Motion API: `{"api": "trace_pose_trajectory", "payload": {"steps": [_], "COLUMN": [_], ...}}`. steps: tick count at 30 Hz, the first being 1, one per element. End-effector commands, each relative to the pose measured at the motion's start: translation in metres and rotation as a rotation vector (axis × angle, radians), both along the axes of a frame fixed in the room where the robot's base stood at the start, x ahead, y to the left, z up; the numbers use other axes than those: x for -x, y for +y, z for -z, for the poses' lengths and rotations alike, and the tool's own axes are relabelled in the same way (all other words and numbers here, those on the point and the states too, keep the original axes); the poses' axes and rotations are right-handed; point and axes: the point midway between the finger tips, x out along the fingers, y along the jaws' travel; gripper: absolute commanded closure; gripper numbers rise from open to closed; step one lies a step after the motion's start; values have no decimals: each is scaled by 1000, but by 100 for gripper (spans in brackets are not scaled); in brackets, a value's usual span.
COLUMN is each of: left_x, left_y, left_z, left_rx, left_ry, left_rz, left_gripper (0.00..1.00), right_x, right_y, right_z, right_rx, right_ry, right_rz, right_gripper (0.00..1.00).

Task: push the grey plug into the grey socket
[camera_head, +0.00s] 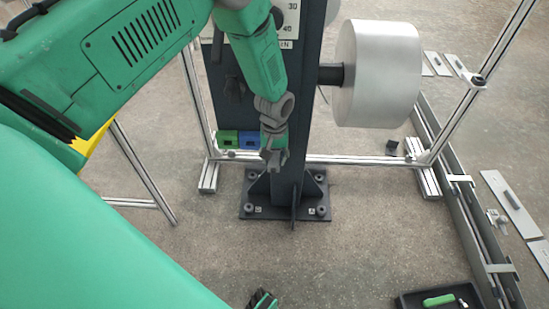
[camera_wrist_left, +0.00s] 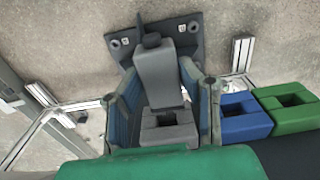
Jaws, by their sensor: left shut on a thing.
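The grey plug (camera_wrist_left: 155,76) is held between the fingers of my left gripper (camera_wrist_left: 160,88) in the left wrist view. The grey socket (camera_wrist_left: 168,134) is a block with a dark square opening, close to the plug's lower end. The opening still shows, and I cannot tell whether the plug touches the socket. In the head view my left gripper (camera_head: 272,142) is in front of the dark post, just right of the blue socket (camera_head: 248,139). The gripper hides the grey socket there.
A blue socket (camera_wrist_left: 241,128) and a green socket (camera_wrist_left: 290,121) sit beside the grey one. The dark post (camera_head: 287,180) stands on a bolted base plate (camera_head: 253,211). A large pale spool (camera_head: 378,75) is at right. A black tray (camera_head: 410,300) lies on the floor.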

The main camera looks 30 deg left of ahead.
Motion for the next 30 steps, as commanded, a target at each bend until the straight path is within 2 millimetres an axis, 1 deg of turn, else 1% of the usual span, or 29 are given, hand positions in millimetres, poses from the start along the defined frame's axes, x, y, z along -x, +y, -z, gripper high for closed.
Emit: {"api": "trace_pose_trajectory", "payload": {"steps": [7, 15, 30], "left_x": [-1, -12, -15], "left_y": [1, 4, 4], "left_z": [0, -1, -2], "left_rx": [1, 2, 1], "left_ry": [-1, -1, -1], "left_rz": [0, -1, 0], "left_gripper": [97, 97, 97], "right_x": [0, 0, 0], "right_y": [0, 0, 0], "right_z": [0, 4, 4], "right_rx": [0, 0, 0], "right_ry": [0, 0, 0], "right_rz": [0, 0, 0], "right_gripper": [60, 60, 60]}}
